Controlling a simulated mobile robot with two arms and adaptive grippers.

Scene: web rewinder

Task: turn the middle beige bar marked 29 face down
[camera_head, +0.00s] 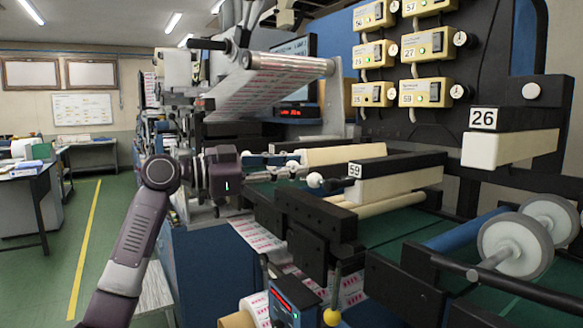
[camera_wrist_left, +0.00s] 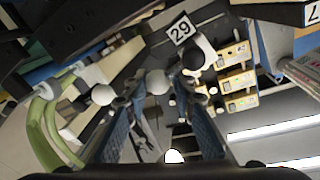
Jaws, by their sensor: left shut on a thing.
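The middle beige bar (camera_head: 400,186) has a black top and a number plate at its left end. The plate reads like 59 in the head view but 29 in the left wrist view (camera_wrist_left: 181,29). The bar's beige long side faces me. My left gripper (camera_head: 288,168) is at the left ends of the bars. In the left wrist view its blue-padded fingers (camera_wrist_left: 157,92) are shut on a white ball knob (camera_wrist_left: 157,82). I cannot tell which bar this knob belongs to. Another white ball (camera_head: 314,180) is beside the plate. My right gripper is out of view.
A beige bar (camera_head: 343,154) lies behind and another, marked 26 (camera_head: 510,148), is at the right. Black brackets (camera_head: 312,225) and pale rollers (camera_head: 515,245) stand in front. Green floor is open at left.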

